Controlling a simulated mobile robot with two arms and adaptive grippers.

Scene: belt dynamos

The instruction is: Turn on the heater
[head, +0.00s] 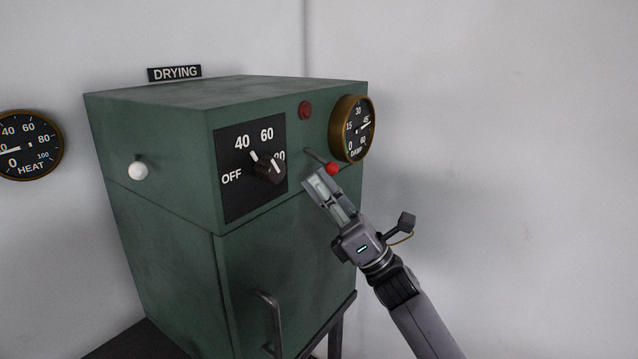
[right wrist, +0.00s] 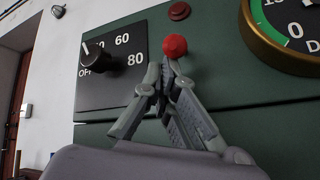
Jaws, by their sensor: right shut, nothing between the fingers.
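The heater is a dark green cabinet (head: 160,240) against the wall. Its front has a black dial plate (head: 234,200) marked OFF, 40, 60 and 80, with a dark knob (head: 268,170), also in the right wrist view (right wrist: 100,58). The knob's exact setting is hard to tell. Right of the plate is a lever with a red ball (head: 332,168); the ball also shows in the right wrist view (right wrist: 174,46). My right gripper (head: 313,182) is shut and empty, its tips just below the red ball (right wrist: 166,76); contact is unclear. My left gripper is out of view.
A dark red lamp (head: 305,110) sits above the lever, and a brass-rimmed DAMP gauge (head: 352,128) to its right. A white knob (head: 138,170) is on the left face. A HEAT gauge (head: 28,146) hangs on the wall. A door handle (head: 270,325) sticks out below. Space right is clear.

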